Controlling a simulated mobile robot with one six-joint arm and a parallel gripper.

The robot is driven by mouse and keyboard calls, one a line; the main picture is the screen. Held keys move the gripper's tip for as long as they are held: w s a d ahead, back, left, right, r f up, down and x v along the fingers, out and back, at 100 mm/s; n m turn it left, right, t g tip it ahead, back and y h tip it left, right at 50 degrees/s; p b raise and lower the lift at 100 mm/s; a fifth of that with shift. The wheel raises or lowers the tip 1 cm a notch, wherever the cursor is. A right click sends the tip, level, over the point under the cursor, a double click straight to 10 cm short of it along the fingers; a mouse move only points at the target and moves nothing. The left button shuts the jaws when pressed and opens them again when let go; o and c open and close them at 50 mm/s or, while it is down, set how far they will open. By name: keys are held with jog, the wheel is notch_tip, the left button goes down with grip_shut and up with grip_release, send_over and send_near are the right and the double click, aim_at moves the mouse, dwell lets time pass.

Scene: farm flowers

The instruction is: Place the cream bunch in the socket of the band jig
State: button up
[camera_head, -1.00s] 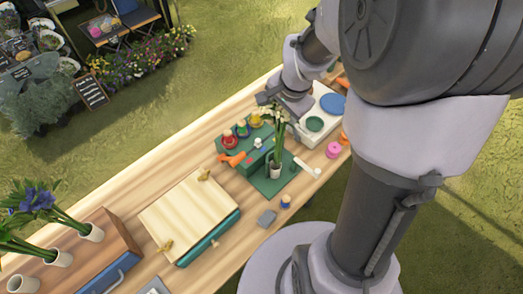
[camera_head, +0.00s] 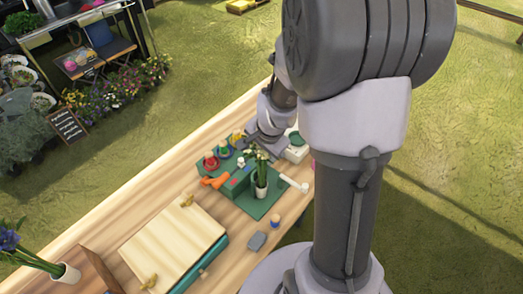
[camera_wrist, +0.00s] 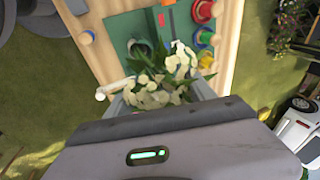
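The cream bunch (camera_head: 258,163) has pale blossoms and green leaves. In the head view it stands roughly upright at a whitish cup-like socket (camera_head: 262,190) on the green band jig (camera_head: 250,204). Its stem ends are hidden, so how deep they sit cannot be told. My gripper (camera_head: 266,150) is just behind the blossoms in the head view. In the wrist view the blossoms (camera_wrist: 160,88) fill the space ahead of my gripper (camera_wrist: 160,100), with grey finger parts at both sides. The blossoms hide the stems and fingertips, so a grip cannot be confirmed.
Red, green and yellow spools (camera_head: 224,152) and an orange tool (camera_head: 214,182) are beside the socket. A white-headed stick (camera_head: 294,184) lies at the jig's right. Purple flowers (camera_head: 8,240) stand at left.

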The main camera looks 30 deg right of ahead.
jog(key=shift+o, duration=1.1)
